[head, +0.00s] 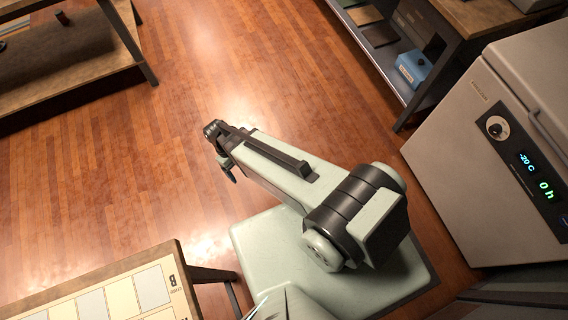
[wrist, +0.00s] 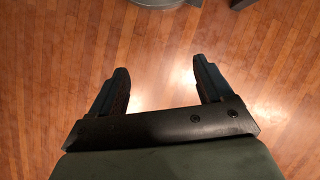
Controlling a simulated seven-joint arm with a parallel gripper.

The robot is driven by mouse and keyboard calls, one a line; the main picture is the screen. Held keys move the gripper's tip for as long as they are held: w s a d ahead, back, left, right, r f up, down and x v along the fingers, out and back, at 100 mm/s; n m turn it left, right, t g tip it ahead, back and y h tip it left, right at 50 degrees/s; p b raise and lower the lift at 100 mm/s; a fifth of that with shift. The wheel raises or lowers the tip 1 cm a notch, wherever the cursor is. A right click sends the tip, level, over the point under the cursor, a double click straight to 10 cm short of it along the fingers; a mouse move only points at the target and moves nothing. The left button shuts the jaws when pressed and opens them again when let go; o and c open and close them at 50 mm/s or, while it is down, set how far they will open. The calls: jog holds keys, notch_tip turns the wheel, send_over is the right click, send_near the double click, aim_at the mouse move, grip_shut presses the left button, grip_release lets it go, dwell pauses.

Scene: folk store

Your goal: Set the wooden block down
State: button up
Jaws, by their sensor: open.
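My gripper (wrist: 160,65) is open in the wrist view, with its two dark fingers wide apart. Nothing is between the fingers; only the wood floor (wrist: 160,45) shows beyond them. In the head view my arm reaches toward the upper left over open floor, and the gripper end is small and dark. I cannot make out a wooden block in either view.
A table with a panel of pale coloured squares marked B (head: 152,289) stands at the lower left. A wooden bench (head: 70,85) is at the upper left. A grey cabinet with a lit display (head: 490,165) stands at the right, near a shelf holding a blue box (head: 414,68). The middle floor is clear.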

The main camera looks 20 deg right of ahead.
jog(key=s+d+f+m+g, duration=0.1)
jog(key=s+d+f+m, duration=0.1)
jog(key=s+d, duration=0.5)
jog(key=s+d+f+m+g+y, duration=0.1)
jog(key=s+d+f+m, duration=0.1)
jog(key=s+d, duration=0.6)
jog(key=shift+s+f+m+y, duration=0.25)
jog(key=shift+s+m, duration=0.45)
jog(key=shift+s, duration=0.4)
